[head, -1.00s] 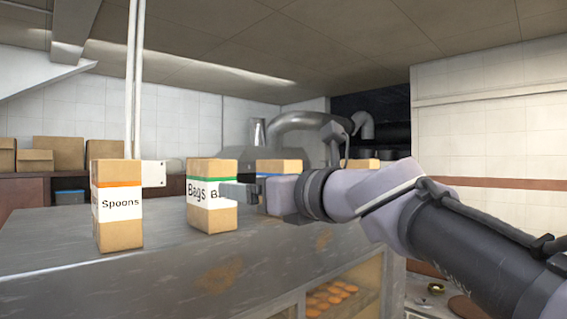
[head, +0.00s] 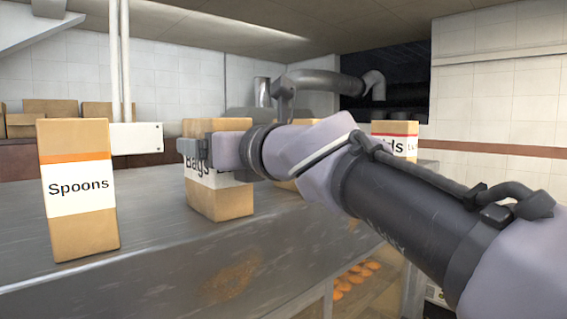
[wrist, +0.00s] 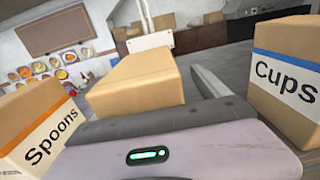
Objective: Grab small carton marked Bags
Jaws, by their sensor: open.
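The small carton marked Bags (head: 222,203) stands upright on the metal counter in the head view, partly hidden by my gripper. My gripper (head: 190,150) is at the carton's upper part, with its jaws open. In the wrist view the carton's plain top (wrist: 138,80) lies just beyond the gripper body, with one finger (wrist: 210,82) along its right side. The other finger is hidden. Whether the fingers touch the carton I cannot tell.
A Spoons carton (head: 80,190) stands to the left on the counter (head: 150,255). A Cups carton (wrist: 288,80) stands close on the right in the wrist view. A carton with a red band (head: 395,138) is farther right. Brown boxes (head: 50,107) sit at the back left.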

